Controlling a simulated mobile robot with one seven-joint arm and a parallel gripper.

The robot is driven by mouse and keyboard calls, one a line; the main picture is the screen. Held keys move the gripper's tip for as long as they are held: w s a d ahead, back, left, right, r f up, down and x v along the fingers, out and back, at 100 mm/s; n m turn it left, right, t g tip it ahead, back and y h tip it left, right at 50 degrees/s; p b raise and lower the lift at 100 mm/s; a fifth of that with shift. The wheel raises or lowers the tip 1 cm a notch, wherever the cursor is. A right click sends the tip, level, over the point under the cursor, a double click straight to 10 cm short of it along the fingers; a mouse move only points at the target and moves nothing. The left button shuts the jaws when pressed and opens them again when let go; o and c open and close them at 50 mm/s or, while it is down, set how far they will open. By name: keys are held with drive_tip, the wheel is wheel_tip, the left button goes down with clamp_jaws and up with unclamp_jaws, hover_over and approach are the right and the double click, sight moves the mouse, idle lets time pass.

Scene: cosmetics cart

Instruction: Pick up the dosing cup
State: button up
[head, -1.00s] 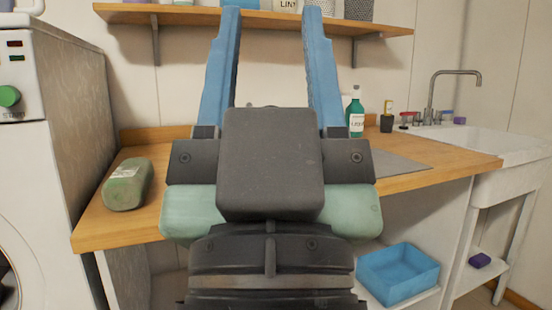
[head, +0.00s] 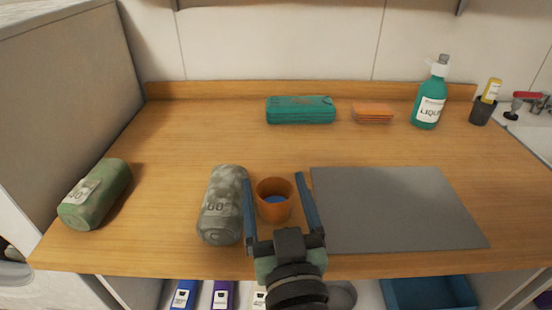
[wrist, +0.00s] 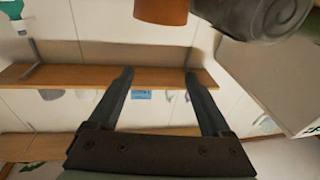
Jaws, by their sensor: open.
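The dosing cup appears to be the orange cup (head: 274,211), standing upright on the wooden counter with something blue inside. It also shows, cut off, at the top of the wrist view (wrist: 160,11), which looks upside down. My gripper (head: 274,178) is open and empty, with its blue fingers pointing toward the back wall. In the head view the fingers appear on either side of the cup. In the wrist view the cup lies outside the gap between the fingertips (wrist: 158,74), so the fingers seem to be above it. No contact is visible.
A grey mottled canister (head: 223,205) lies close left of the cup, and a grey mat (head: 395,208) lies close right. A green canister (head: 95,194) is far left. A teal case (head: 300,110), orange sponges (head: 372,113) and a green bottle (head: 430,97) stand behind. The middle counter is clear.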

drive_tip(key=s+d+f+g+p, duration=0.2)
drive_tip(key=s+f+g+p, duration=0.1)
drive_tip(key=s+f+p, duration=0.4)
drive_tip(key=p, duration=0.2)
approach(271, 196)
drive_tip(key=x, duration=0.7)
drive_tip(key=shift+w, duration=0.2)
drive_tip(key=shift+d, duration=0.1)
drive_tip(key=c, duration=1)
drive_tip(key=shift+r, duration=0.25)
